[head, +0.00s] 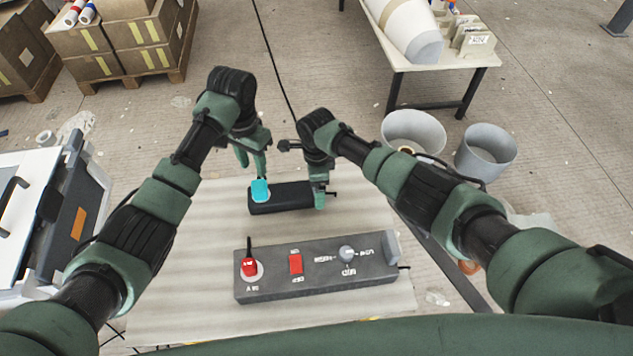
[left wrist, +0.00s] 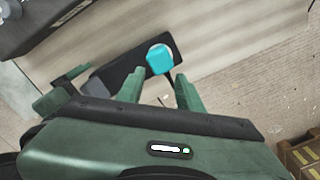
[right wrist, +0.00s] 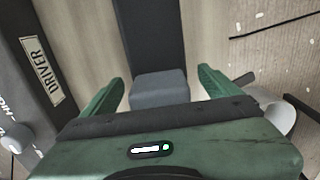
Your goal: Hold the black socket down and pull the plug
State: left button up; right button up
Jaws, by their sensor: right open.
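The black socket (head: 290,197) is a long dark bar lying on the pale tabletop. The cyan plug (head: 261,190) sits at its left end. My left gripper (head: 250,162) is above and behind the plug; in the left wrist view the plug (left wrist: 160,57) shows just beyond its parted, empty fingers (left wrist: 156,78). My right gripper (head: 320,200) is at the socket's right end. In the right wrist view its fingers (right wrist: 160,80) stand apart on either side of a grey block (right wrist: 158,88) at the end of the dark bar (right wrist: 150,38). I cannot tell whether they touch it.
A grey control box (head: 315,272) with a red knob, a red switch and a grey knob lies in front of the socket. The pale tabletop (head: 170,300) is clear at left. Grey buckets (head: 486,152) stand right; stacked cartons (head: 125,45) stand at back left.

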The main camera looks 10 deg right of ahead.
aim_at(258, 185)
pick_arm(q)
jog(key=shift+o, duration=0.3)
pick_arm(e)
grip_shut()
pick_arm(q)
jog(key=o, duration=0.5)
jog(key=n, duration=0.1)
jog(key=f+n, duration=0.1)
jog(key=n, duration=0.3)
jog(key=f+n, duration=0.1)
jog(key=n, duration=0.1)
jog(key=shift+f, duration=0.15)
jog(key=shift+f, duration=4.4)
grip_shut()
